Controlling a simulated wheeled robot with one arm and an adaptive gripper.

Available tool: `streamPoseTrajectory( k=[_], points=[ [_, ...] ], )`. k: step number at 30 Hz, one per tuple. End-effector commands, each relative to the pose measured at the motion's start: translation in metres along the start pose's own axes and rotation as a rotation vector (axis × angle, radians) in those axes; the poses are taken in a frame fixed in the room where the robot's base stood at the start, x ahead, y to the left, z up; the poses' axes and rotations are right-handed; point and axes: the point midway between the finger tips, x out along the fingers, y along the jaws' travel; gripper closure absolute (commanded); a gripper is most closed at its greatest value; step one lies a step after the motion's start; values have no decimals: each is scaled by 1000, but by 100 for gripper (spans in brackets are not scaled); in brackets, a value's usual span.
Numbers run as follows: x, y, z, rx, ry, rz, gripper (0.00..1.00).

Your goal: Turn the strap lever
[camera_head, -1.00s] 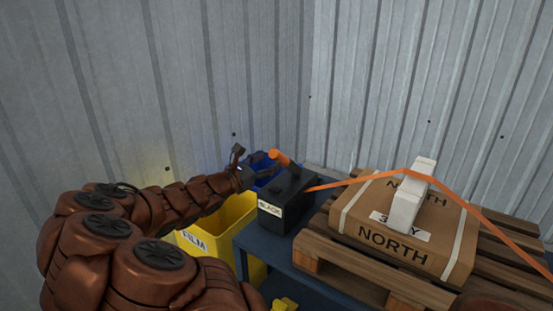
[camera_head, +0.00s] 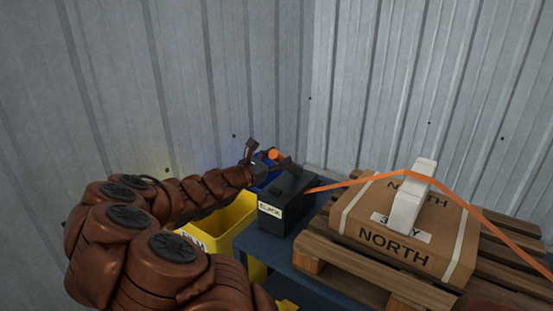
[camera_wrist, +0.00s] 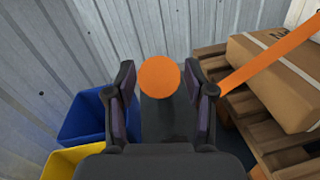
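The strap lever's orange round end (camera_wrist: 159,76) shows between my gripper's open fingers in the wrist view; whether a finger touches it I cannot tell. In the head view the orange end (camera_head: 273,155) is partly hidden by my gripper (camera_head: 268,153). The lever belongs to a black box (camera_head: 285,196) with a white label on its front. An orange strap (camera_head: 350,182) runs from the box over the carton. My gripper (camera_wrist: 159,98) is open, its two dark fingers on the left and right of the orange end.
A carton marked NORTH (camera_head: 395,240) sits on a wooden pallet (camera_head: 345,278), right of the box, with a white block (camera_head: 410,200) under the strap. The box stands on a blue table (camera_head: 262,243). A yellow bin (camera_head: 232,220) and a blue bin (camera_wrist: 92,120) are at left. Corrugated walls close the corner.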

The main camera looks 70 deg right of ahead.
Motion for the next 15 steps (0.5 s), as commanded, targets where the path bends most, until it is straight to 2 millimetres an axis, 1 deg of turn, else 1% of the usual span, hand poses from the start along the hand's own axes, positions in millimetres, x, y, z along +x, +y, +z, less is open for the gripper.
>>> streamPoseTrajectory(
  k=[1, 12, 14, 15],
  points=[
    [0, 0, 0, 0, 0, 0, 55],
    [0, 0, 0, 1, 0, 1, 93],
    [0, 0, 0, 0, 0, 1, 100],
    [0, 0, 0, 0, 0, 1, 100]
  ],
)
